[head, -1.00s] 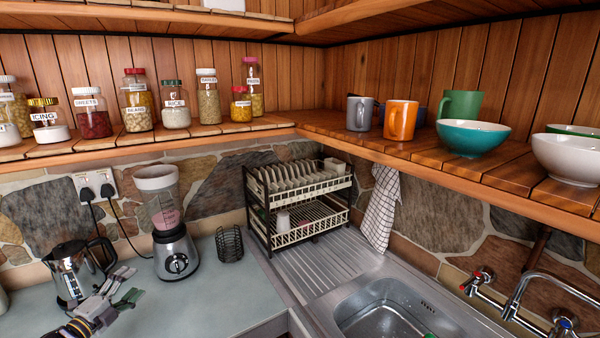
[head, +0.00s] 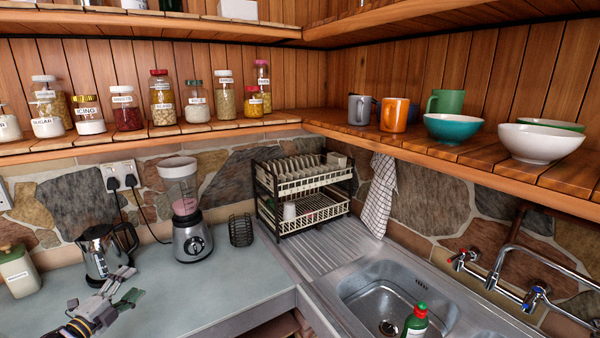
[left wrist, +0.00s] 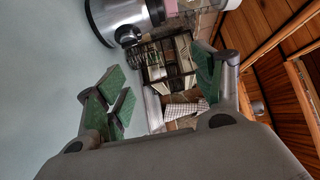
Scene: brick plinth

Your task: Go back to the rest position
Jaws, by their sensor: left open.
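My left gripper (head: 118,292) is at the lower left of the head view, above the grey counter and in front of the metal kettle (head: 100,255). Its fingers with green pads are spread apart and hold nothing. In the left wrist view the open fingers (left wrist: 160,85) frame the dish rack (left wrist: 170,60) and the wire basket, both beyond them. My right gripper is not in view.
A blender (head: 190,215), wire basket (head: 241,230) and dish rack (head: 303,190) stand along the back. The sink (head: 385,295) holds a green-capped bottle (head: 415,322). Shelves with jars, mugs and bowls (head: 540,143) overhang the counter (head: 220,285). The counter's front middle is clear.

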